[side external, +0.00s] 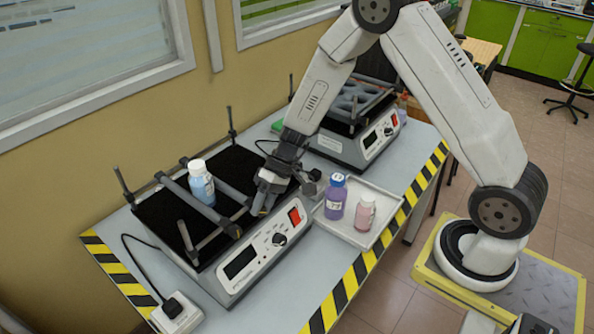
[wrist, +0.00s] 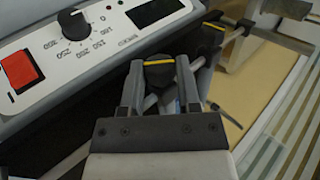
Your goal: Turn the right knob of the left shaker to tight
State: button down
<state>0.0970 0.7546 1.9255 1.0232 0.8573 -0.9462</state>
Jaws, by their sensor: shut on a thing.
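The left shaker (side external: 237,267) has a black top mat, clamp bars and a front panel with a screen, dial and red switch. My gripper (side external: 264,202) is at the shaker's right front corner. In the wrist view my gripper (wrist: 159,78) has its two fingers on either side of a dark knob with a yellow stripe (wrist: 159,73), the right knob. Another dark knob with a yellow stripe (wrist: 211,36) is farther along the shaker. In the side view my gripper mostly hides the right knob.
A tray (side external: 381,210) right of the shaker holds a purple bottle (side external: 336,199) and a pink bottle (side external: 364,214). The second shaker (side external: 349,144) stands behind. A power plug (side external: 175,308) is at the front left. Striped tape marks the table edge.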

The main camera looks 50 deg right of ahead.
jog(key=shift+d+f+y, duration=0.1)
jog(key=shift+y, duration=1.1)
jog(key=shift+c, duration=1.5)
grip_release()
jog(key=shift+d, duration=0.1)
jog(key=v, duration=0.7)
jog(key=shift+d, duration=0.25)
